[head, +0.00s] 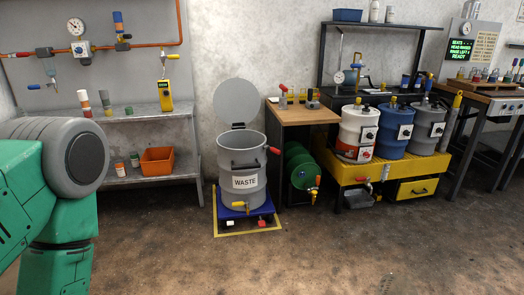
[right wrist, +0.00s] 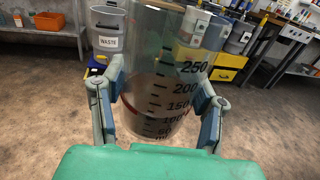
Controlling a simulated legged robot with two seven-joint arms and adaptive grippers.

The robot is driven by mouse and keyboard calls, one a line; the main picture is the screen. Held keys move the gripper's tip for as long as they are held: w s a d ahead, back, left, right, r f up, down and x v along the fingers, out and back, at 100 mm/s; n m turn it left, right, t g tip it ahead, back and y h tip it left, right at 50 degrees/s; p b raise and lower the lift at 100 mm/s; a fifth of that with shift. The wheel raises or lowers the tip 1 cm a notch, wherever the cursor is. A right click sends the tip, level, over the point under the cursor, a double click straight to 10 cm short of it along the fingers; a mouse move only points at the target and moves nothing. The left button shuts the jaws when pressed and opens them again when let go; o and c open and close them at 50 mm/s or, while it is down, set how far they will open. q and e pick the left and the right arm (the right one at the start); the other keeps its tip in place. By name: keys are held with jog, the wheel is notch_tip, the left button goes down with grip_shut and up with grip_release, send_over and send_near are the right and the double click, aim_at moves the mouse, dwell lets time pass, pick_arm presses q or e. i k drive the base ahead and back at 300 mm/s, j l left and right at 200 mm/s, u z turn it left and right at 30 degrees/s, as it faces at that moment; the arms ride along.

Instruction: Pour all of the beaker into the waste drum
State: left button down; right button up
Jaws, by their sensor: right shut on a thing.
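The grey waste drum (head: 228,168) stands on a blue base on the floor, labelled WASTE, with its round lid (head: 237,102) raised behind the open top. It also shows in the right wrist view (right wrist: 107,22), at the upper left behind the beaker. The clear beaker (right wrist: 160,62) has black graduations, with 250, 200 and 150 readable. A reddish band shows low in it; how much it holds is unclear. My right gripper (right wrist: 162,100) is shut on the beaker, a finger on each side. The beaker appears away from the drum. My left gripper is out of view.
A wooden bench (head: 305,113) with a green barrel (head: 300,165) under it stands right of the drum. Several drums stand on a yellow stand (head: 372,171) farther right. A grey shelf (head: 140,112) is at left. The floor in front is clear.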

aim_at(241, 159)
jog(key=i+l, duration=0.1)
jog(key=i, duration=2.1)
jog(key=i+l+u, duration=0.2)
jog(key=i, duration=0.8)
